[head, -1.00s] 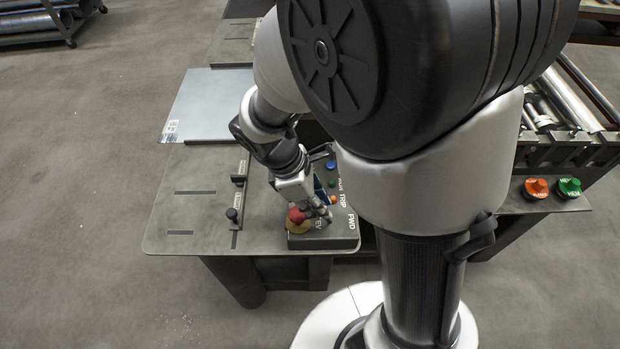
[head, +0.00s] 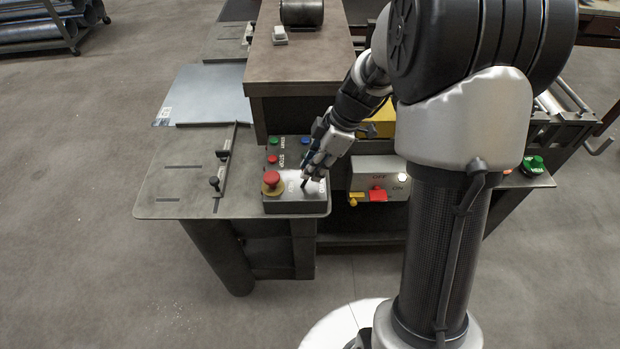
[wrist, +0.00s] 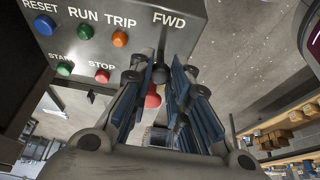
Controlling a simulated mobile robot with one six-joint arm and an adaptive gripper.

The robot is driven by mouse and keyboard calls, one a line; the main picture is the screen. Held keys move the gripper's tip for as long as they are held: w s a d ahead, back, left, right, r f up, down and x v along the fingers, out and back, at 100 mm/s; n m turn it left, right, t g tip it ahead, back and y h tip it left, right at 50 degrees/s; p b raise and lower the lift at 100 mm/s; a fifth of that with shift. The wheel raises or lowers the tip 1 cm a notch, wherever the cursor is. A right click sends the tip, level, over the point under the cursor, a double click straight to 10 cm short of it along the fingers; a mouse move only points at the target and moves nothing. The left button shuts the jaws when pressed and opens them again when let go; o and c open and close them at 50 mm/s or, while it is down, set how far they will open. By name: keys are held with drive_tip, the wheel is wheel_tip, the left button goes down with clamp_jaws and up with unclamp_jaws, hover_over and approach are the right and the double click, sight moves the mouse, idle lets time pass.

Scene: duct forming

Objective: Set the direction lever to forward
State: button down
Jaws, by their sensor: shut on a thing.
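The grey control box (head: 283,206) stands at the table's front edge, with a red mushroom button (head: 271,179) on its left. The direction lever is a thin stalk with a black knob (wrist: 161,74); in the wrist view it sits between my finger pads, just below the FWD label (wrist: 169,20). My gripper (wrist: 158,88) is shut on the lever. In the head view my gripper (head: 314,171) is over the right part of the box, and a short dark bit of the lever (head: 305,183) shows below it. The fingers hide the lever's foot and most of the REV label.
Coloured buttons (wrist: 84,32) line the box beside the lever. A second box with a red switch (head: 378,194) marked OFF and ON stands to the right. A slide with black knobs (head: 222,155) lies on the table to the left. The floor in front is clear.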

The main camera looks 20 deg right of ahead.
drive_tip(key=shift+s+d+f+y+b, duration=0.1)
drive_tip(key=shift+d+f+y+b, duration=0.25)
drive_tip(key=shift+b, duration=0.6)
drive_tip(key=shift+r+y, duration=0.15)
drive_tip(key=shift+y, duration=0.1)
drive_tip(key=c, duration=1.4)
unclamp_jaws()
drive_tip(key=shift+c, duration=0.2)
drive_tip(key=shift+d+r, duration=0.1)
drive_tip(key=v, duration=1.2)
drive_tip(key=shift+s, duration=0.25)
